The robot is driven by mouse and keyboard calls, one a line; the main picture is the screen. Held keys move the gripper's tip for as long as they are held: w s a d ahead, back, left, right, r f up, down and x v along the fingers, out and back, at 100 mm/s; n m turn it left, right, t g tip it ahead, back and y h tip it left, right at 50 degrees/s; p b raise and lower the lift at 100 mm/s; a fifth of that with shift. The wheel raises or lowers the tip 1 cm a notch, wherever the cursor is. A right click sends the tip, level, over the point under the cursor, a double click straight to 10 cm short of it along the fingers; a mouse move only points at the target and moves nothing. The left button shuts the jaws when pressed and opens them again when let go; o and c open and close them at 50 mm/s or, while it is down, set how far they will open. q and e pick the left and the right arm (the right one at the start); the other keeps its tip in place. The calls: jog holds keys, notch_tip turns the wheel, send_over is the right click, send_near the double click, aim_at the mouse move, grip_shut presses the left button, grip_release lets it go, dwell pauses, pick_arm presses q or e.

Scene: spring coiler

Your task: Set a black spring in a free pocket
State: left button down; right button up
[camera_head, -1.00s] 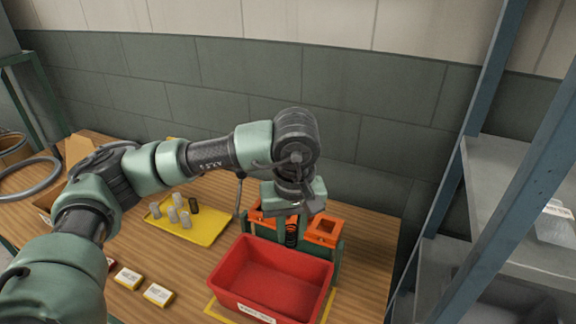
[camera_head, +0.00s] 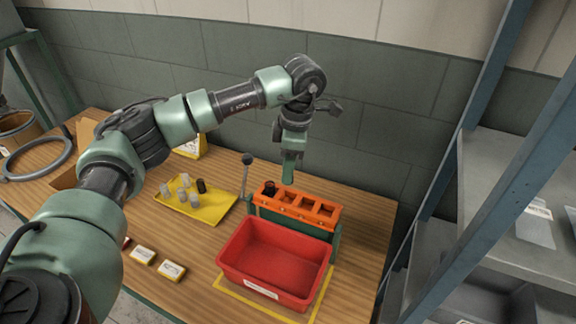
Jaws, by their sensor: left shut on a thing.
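My left gripper (camera_head: 289,176) points down just above the orange block (camera_head: 274,208). Its fingers are shut; the near finger hides what they grip, a black spring seen between them a second ago. The orange block has a row of pockets. Its leftmost pocket holds a black spring (camera_head: 270,187) that stands up in it. The three pockets to the right look empty. Another black spring (camera_head: 201,186) stands on the yellow tray (camera_head: 214,211) at left, beside several grey springs (camera_head: 183,194). My right gripper is not in view.
A red bin (camera_head: 275,257) stands in front of the orange block. A lever with a dark knob (camera_head: 247,160) rises at the block's left end. Small labelled boxes (camera_head: 172,270) lie at the front left. A metal shelf (camera_head: 505,165) stands on the right.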

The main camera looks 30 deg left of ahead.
pick_arm(q)
jog(key=b, duration=0.3)
send_over(288, 190)
jog(key=s+d, duration=0.1)
jog(key=s, duration=0.1)
jog(key=shift+s+d+f, duration=0.1)
jog(key=shift+s+f, duration=0.05)
jog(key=shift+f, duration=2.35)
jog(key=shift+f+b, duration=0.6)
jog(key=shift+f, duration=0.55)
jog(key=c, duration=1.1)
grip_release()
jog(key=shift+s, duration=0.1)
